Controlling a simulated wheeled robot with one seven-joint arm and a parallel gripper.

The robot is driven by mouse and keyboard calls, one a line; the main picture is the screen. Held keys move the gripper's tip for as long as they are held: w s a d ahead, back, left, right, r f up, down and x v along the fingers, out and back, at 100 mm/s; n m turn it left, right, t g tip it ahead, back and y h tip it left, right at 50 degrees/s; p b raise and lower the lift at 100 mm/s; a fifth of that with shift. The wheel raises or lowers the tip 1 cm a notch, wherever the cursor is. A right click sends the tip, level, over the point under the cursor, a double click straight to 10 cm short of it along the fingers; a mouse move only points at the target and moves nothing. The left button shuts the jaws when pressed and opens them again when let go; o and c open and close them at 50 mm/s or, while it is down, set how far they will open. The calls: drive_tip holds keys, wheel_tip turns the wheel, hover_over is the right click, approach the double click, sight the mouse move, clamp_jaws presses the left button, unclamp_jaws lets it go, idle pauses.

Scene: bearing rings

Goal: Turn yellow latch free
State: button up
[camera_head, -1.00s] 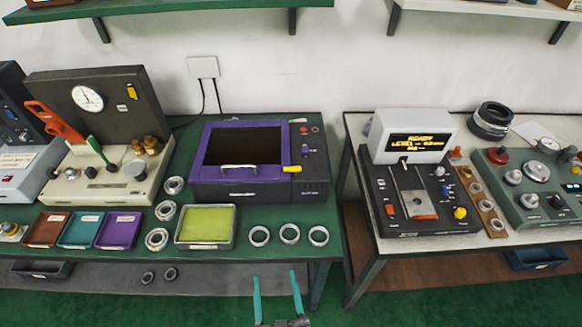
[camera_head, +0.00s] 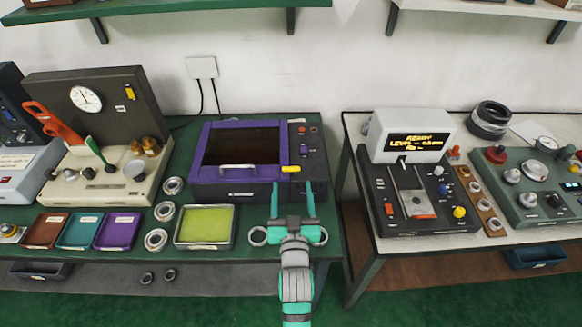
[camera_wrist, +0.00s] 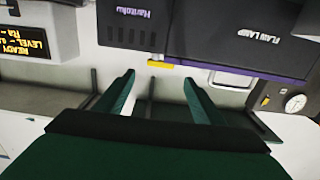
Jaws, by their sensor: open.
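The yellow latch (camera_head: 291,169) is a small bar lying level at the lower right corner of the purple-framed door (camera_head: 240,158) on the dark machine. In the wrist view the latch (camera_wrist: 160,65) shows at the machine's edge, just beyond my fingertips. My gripper (camera_head: 292,188) is open and empty. Its two green fingers point toward the latch from the near side, below it in the head view, with no visible contact. In the wrist view the gap between the fingers (camera_wrist: 158,85) lines up roughly with the latch.
Metal rings lie on the green bench; one (camera_head: 258,236) shows left of my wrist, and my gripper partly covers others. A tray with a yellow-green pad (camera_head: 206,226) sits left. A pale table with a control box (camera_head: 415,190) stands right, across a gap.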

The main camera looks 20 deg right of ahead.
sight(291, 169)
drive_tip(key=x, duration=0.9)
drive_tip(key=shift+w, duration=0.1)
drive_tip(key=shift+f, duration=0.1)
drive_tip(key=c, duration=1)
drive_tip(key=shift+c, duration=0.2)
